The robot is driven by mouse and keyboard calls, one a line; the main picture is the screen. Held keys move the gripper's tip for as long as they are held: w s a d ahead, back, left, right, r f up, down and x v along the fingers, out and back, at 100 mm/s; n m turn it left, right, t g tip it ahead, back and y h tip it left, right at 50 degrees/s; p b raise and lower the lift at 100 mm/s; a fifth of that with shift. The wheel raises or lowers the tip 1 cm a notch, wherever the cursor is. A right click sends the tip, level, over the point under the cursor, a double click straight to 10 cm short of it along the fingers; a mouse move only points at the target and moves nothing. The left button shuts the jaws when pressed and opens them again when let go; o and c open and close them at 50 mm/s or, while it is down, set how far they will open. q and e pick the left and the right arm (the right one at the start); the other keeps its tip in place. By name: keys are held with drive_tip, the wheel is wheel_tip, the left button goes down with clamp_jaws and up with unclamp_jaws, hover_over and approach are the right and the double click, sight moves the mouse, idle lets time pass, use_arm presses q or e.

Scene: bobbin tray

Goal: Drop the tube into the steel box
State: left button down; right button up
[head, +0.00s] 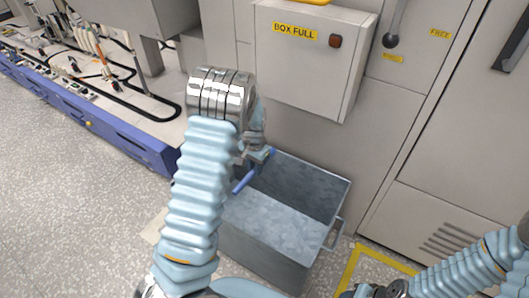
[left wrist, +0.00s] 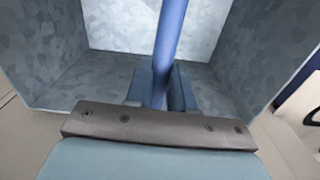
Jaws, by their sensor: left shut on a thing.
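The blue tube (head: 243,183) is in my left gripper (head: 260,155), which is shut on it. The tube slants over the left part of the open steel box (head: 262,256), and part of it is hidden by the gripper. In the left wrist view the tube (left wrist: 169,45) stands between the two fingers (left wrist: 160,90), with the box's grey inner wall (left wrist: 45,50) and floor around and beyond it. The box looks empty where I can see inside. My right arm shows at the lower right, but its fingers are not visible.
A beige cabinet with a BOX FULL panel (head: 300,70) stands right behind the box. A workbench with a blue edge (head: 100,120) is at the upper left. Yellow floor tape (head: 350,268) lies right of the box. The speckled floor at left is clear.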

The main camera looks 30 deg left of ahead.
use_arm(q)
drive_tip(key=shift+w, duration=0.25)
drive_tip(key=shift+f, duration=0.6)
wheel_tip(320, 180, down, 5)
drive_tip(key=shift+r+b, duration=0.15)
drive_tip(key=shift+b, duration=0.75)
use_arm(e)
drive_tip(key=shift+w+f, duration=0.25)
drive_tip(key=shift+f, duration=0.65)
use_arm(q)
drive_tip(key=c, duration=0.9)
unclamp_jaws()
drive_tip(key=shift+r, duration=0.1)
